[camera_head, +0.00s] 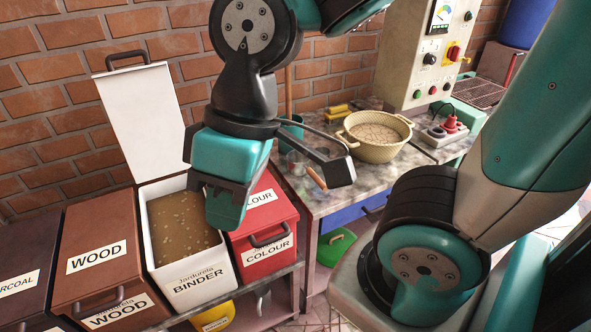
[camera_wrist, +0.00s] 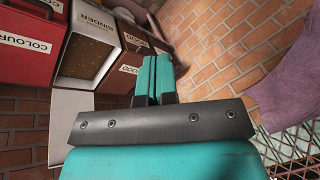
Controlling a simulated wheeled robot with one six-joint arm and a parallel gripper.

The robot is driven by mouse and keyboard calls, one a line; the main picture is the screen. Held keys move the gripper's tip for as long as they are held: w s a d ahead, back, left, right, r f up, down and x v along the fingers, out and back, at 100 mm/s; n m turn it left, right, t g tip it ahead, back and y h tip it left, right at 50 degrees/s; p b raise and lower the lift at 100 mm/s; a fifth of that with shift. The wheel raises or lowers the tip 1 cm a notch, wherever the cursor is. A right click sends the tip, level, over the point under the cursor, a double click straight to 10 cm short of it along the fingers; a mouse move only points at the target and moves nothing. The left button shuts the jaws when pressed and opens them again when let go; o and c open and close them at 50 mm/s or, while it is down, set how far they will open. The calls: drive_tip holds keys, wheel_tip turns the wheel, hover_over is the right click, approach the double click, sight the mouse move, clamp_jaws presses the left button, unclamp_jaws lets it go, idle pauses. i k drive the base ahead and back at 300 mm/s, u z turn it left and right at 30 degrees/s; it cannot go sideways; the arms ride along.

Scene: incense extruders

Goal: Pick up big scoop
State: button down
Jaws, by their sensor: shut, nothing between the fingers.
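My gripper (camera_head: 226,212) hangs above the open binder bin and the red colour bin, pointing down. In the wrist view its two teal fingers (camera_wrist: 154,78) are together with nothing between them. A small tool with a wooden handle (camera_head: 317,178), perhaps a scoop, lies on the worktable, to the right of my gripper and apart from it. Its other end is partly hidden by a dark bracket on my arm. I cannot tell whether it is the big scoop. No scoop is clear in the wrist view.
The white binder bin (camera_head: 190,292) holds brown material and has its lid up. A red colour bin (camera_head: 262,250) and brown wood bin (camera_head: 98,255) flank it, lids shut. The worktable (camera_head: 350,190) carries a beige basin (camera_head: 378,150) beside a control box (camera_head: 425,60). Brick wall stands behind.

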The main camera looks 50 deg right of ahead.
sight(298, 165)
drive_tip(key=u, duration=3.2)
drive_tip(key=k, duration=1.85)
drive_tip(key=z, duration=2.3)
